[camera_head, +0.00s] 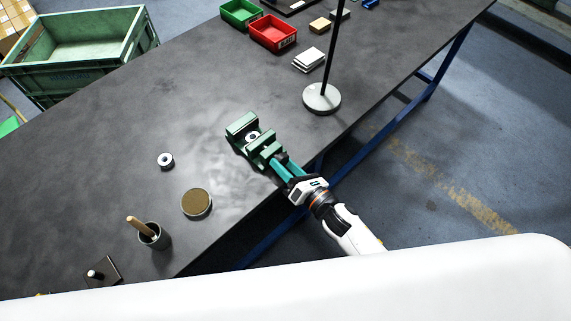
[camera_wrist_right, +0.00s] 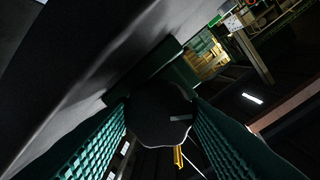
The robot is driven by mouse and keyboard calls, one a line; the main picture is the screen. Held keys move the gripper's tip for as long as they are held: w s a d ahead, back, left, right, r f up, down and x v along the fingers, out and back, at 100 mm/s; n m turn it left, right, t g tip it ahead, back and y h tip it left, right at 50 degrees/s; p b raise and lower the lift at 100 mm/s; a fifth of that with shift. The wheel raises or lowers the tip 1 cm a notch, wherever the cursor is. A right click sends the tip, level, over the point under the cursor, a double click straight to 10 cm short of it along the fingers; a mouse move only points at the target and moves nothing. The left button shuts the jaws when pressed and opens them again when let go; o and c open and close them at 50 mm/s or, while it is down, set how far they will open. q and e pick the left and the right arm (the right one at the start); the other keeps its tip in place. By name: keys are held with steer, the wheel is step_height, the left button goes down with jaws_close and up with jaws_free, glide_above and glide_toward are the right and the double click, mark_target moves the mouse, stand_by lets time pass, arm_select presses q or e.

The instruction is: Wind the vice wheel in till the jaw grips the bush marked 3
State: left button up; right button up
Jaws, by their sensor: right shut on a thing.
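The green vice (camera_head: 243,124) stands near the table's front edge. A pale ring-shaped bush (camera_head: 252,136) with a dark hole sits between its far jaw and its near jaw (camera_head: 263,147). I cannot tell whether the near jaw touches it, and no number is readable. My right gripper (camera_head: 284,163) is at the near end of the vice. In the right wrist view its green ridged fingers (camera_wrist_right: 160,120) are closed on either side of the dark vice wheel (camera_wrist_right: 156,108). My left gripper is not in view.
A second bush (camera_head: 166,160) lies loose left of the vice. A round tin (camera_head: 197,203) and a cup with a wooden handle (camera_head: 154,238) stand nearer. A lamp-like post base (camera_head: 322,98) stands right of the vice. Red (camera_head: 273,34) and green (camera_head: 240,13) bins are farther back.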

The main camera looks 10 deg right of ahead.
stand_by(0.3)
steer(key=o, duration=1)
steer(key=shift+c, duration=0.2)
steer(key=b+v, duration=0.2)
steer(key=v, duration=1)
